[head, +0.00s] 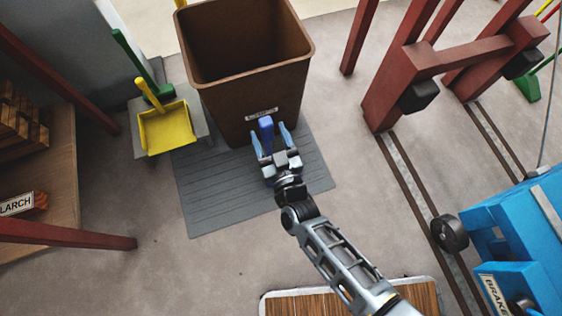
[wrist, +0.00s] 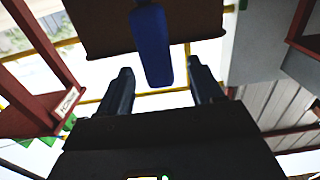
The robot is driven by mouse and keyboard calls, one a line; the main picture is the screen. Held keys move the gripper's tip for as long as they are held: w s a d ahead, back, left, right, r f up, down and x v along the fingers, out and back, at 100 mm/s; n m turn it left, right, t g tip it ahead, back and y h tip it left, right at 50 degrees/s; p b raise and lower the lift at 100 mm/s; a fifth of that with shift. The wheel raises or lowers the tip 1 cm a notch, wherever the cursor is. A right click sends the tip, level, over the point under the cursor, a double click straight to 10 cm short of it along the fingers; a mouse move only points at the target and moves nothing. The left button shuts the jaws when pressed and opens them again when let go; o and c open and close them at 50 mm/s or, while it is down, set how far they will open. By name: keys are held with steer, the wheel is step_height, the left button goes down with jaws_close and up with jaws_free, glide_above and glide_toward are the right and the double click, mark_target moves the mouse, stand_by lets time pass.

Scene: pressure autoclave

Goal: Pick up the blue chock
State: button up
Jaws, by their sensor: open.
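The blue chock (head: 266,128) is a small, dark blue, elongated piece in front of the brown bin's near side in the head view. My gripper (head: 269,133) is open, with one finger on each side of the chock. In the wrist view the chock (wrist: 151,47) shows between and partly beyond the two dark fingertips (wrist: 159,68). A gap shows between each finger and the chock there. What the chock rests on is hidden, and I cannot tell whether its far end touches the bin.
The tall brown bin (head: 290,88) stands just beyond my gripper, on or by a grey slatted mat (head: 210,205). A yellow dustpan (head: 168,128) is at left. Red frames (head: 440,60) and floor rails (head: 418,187) stand right. A blue cart (head: 520,225) is at lower right.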

mark_target(264, 120)
steer(key=b+x, duration=0.1)
steer(key=x, duration=0.4)
steer(key=shift+w+d+f+b, duration=0.1)
steer(key=shift+w+f+b, duration=0.05)
steer(key=shift+b, duration=0.2)
jaws_close()
stand_by(1.0)
